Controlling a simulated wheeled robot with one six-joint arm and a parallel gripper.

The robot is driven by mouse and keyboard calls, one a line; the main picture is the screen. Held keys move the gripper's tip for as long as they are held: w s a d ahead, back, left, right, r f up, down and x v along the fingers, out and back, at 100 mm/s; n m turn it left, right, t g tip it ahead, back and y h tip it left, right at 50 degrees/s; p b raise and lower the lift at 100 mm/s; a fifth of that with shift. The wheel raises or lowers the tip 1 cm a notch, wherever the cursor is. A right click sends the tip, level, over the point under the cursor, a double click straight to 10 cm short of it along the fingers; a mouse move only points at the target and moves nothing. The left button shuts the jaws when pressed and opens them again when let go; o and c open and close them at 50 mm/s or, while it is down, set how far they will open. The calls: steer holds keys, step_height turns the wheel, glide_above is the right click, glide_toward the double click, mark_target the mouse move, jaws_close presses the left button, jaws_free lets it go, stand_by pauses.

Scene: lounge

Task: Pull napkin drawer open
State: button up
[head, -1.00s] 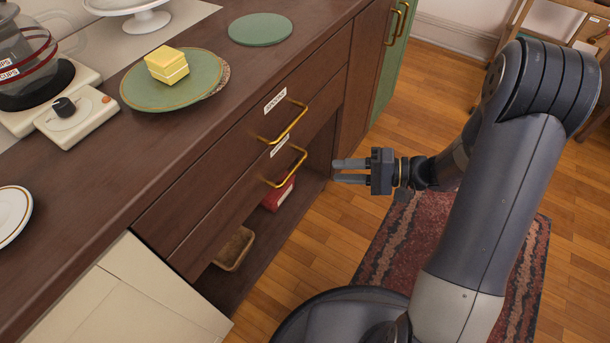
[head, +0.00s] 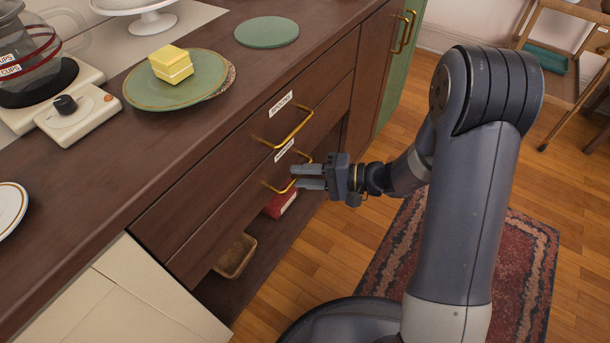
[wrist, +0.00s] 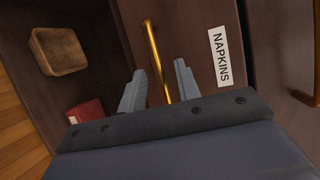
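The napkin drawer (head: 222,222) is the lower of two dark wood drawers, and its front looks flush with the cabinet. Its NAPKINS label (wrist: 220,58) is readable in the wrist view. Its brass handle (wrist: 155,50) runs between the two fingers of my gripper (wrist: 160,85). In the head view my gripper (head: 303,177) is at the handle (head: 272,188), covering part of it. The fingers are apart, with a gap visible on each side of the bar in the wrist view.
The upper drawer (head: 240,150) has its own brass handle (head: 300,130) just above. Below is an open shelf with a basket (head: 236,258) and a red item (head: 281,203). A plate (head: 150,95) with a yellow block (head: 171,64) stands on the counter. A patterned rug (head: 525,255) lies on the floor.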

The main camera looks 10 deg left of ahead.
jaws_close()
steer(key=shift+d, duration=0.15)
stand_by(0.4)
